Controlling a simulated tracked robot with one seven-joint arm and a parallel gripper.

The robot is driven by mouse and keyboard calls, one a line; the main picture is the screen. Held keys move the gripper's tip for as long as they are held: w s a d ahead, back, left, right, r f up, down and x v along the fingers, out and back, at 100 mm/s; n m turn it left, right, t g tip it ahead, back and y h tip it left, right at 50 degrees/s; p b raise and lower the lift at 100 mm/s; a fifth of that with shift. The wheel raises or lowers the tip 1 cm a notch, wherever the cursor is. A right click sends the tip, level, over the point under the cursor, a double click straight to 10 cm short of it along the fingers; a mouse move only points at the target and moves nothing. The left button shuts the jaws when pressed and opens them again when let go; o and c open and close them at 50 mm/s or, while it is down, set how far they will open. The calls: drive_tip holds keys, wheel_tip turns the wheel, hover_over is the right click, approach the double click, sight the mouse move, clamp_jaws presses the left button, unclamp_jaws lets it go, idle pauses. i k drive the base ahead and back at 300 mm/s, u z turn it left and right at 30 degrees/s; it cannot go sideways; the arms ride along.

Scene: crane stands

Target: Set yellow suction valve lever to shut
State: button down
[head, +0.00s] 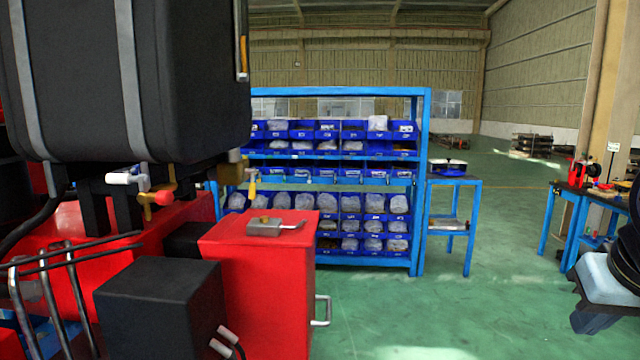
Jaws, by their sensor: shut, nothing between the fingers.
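A yellow lever (252,186) hangs nearly straight down from a brass-coloured valve body (232,172) below the right end of a black tank (200,80). No label shows which one is the suction valve. My gripper (590,318) is at the right edge, partly cut off, pale with dark fingers. It is shut and empty, far from both valves and touching nothing.
A red box (262,280) with a grey latch plate on top and a black box (160,305) stand below the valves. Bent metal rods (60,280) are at left. A blue shelf (424,200) with bins stands behind. Green floor (450,310) is clear between the red box and my arm.

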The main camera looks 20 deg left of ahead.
sight(252, 171)
drive_tip(key=z, duration=0.05)
drive_tip(key=i, duration=1.1)
drive_tip(key=u, duration=0.55)
drive_tip(key=i, duration=0.75)
drive_tip(key=u, duration=0.45)
drive_tip(key=k, duration=0.8)
drive_tip(key=u, duration=0.25)
drive_tip(key=i, duration=0.8)
drive_tip(key=z, duration=0.1)
